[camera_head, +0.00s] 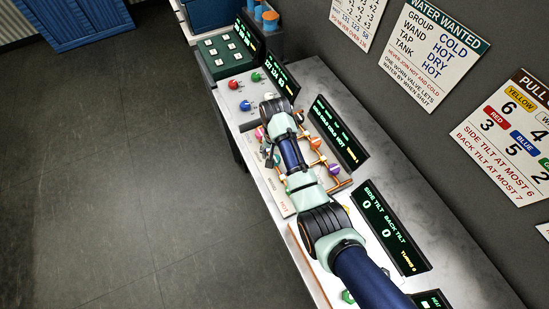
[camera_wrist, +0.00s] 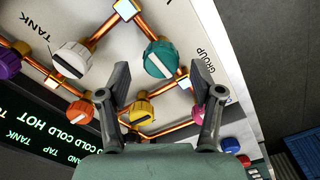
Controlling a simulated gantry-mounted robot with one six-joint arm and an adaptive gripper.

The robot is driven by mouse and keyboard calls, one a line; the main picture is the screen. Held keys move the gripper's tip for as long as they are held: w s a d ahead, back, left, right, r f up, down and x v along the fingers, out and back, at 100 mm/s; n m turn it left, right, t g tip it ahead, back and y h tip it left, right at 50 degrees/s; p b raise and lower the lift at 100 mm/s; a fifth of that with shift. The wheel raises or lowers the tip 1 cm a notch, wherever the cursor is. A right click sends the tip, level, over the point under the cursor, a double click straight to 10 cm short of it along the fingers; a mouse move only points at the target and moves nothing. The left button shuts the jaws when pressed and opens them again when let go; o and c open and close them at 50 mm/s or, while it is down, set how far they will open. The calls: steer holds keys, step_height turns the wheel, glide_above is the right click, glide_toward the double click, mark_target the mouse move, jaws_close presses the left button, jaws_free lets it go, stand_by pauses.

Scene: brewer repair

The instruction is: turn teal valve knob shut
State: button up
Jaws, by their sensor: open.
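The teal valve knob (camera_wrist: 160,60) sits on a copper pipe in the wrist view, with a white bar mark across its face. The mark runs slanted to the pipe. My gripper (camera_wrist: 160,76) is open and empty, its two fingers apart on either side below the teal knob in the picture. I see no contact with the knob. In the head view my arm hides the teal knob and most of the pipe panel.
Around it on the panel are a white knob (camera_wrist: 71,60), a yellow-orange knob (camera_wrist: 139,112), a purple knob (camera_wrist: 8,63) and a magenta knob (camera_wrist: 198,113). A dark display (camera_head: 337,134) stands behind the panel. Open floor lies left of the bench.

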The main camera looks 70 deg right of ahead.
steer(key=shift+f, duration=1.3)
steer(key=c, duration=1.1)
steer(key=shift+c, duration=0.2)
steer(key=shift+r+n, duration=0.1)
steer(key=shift+n, duration=0.2)
steer(key=n+p, duration=0.2)
steer(key=n, duration=0.1)
steer(key=shift+r+n, duration=0.1)
steer(key=shift+n, duration=0.2)
steer(key=n+p, duration=0.2)
steer(key=n, duration=0.2)
steer(key=shift+n, duration=0.3)
steer(key=n+p, duration=0.1)
steer(key=n, duration=0.3)
steer(key=shift+n, duration=0.3)
steer(key=shift+n+p, duration=0.35)
steer(key=shift+n, duration=1.95)
